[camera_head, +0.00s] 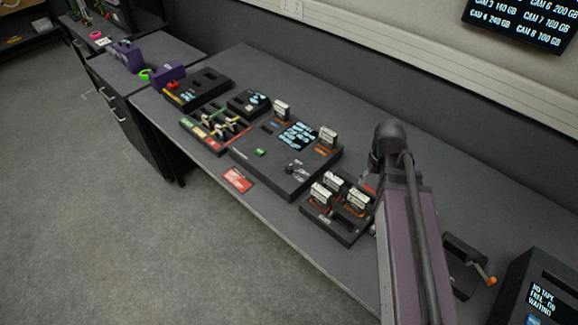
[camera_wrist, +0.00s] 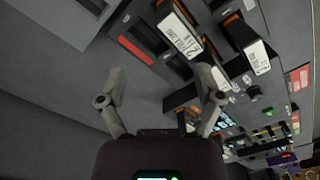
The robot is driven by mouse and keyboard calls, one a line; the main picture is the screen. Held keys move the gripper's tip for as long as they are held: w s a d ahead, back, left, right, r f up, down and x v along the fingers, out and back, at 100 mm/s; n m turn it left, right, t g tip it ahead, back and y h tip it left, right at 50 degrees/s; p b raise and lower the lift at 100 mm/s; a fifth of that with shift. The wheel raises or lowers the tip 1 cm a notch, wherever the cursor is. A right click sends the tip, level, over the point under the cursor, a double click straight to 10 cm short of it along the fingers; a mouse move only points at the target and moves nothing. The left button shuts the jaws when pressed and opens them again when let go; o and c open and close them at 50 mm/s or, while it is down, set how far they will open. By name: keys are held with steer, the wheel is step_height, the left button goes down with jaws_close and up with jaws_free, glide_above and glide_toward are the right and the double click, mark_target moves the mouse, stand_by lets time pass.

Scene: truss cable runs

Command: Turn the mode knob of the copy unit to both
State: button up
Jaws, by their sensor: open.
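The copy unit (camera_head: 262,166) is a dark flat box near the middle of the bench in the head view. It has a lit screen (camera_head: 297,137), a green button (camera_head: 260,152), and a card standing in a slot at each far corner. Its mode knob (camera_head: 290,169) is a small dark round knob near the front; its setting is too small to read. In the wrist view the knob (camera_wrist: 254,93) appears at the right, beside the green button. My gripper (camera_wrist: 160,80) is open and empty, with the knob outside its fingers. In the head view the gripper is not discernible.
A dark card holder (camera_head: 320,222) with several labelled cards stands between the copy unit and my arm. A red label (camera_head: 238,180) lies at the bench's front edge. A rack (camera_head: 206,146) of small items is left of the unit. A crank device (camera_head: 465,265) stands right of my arm.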

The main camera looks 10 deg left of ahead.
steer(key=w+a+r+n+p, duration=0.1)
steer(key=w+a+n, duration=0.35)
steer(key=a, duration=0.35)
steer(key=w+a+r+n+p, duration=0.1)
steer(key=w+a+n, duration=0.2)
steer(key=a+n, duration=0.35)
steer(key=n, duration=0.6)
glide_above(289, 167)
steer(key=shift+a+r, duration=0.15)
steer(key=shift+r, duration=0.15)
steer(key=shift+f, duration=0.2)
step_height(289, 167, down, 13)
steer(key=b, duration=1.3)
steer(key=shift+f, duration=0.2)
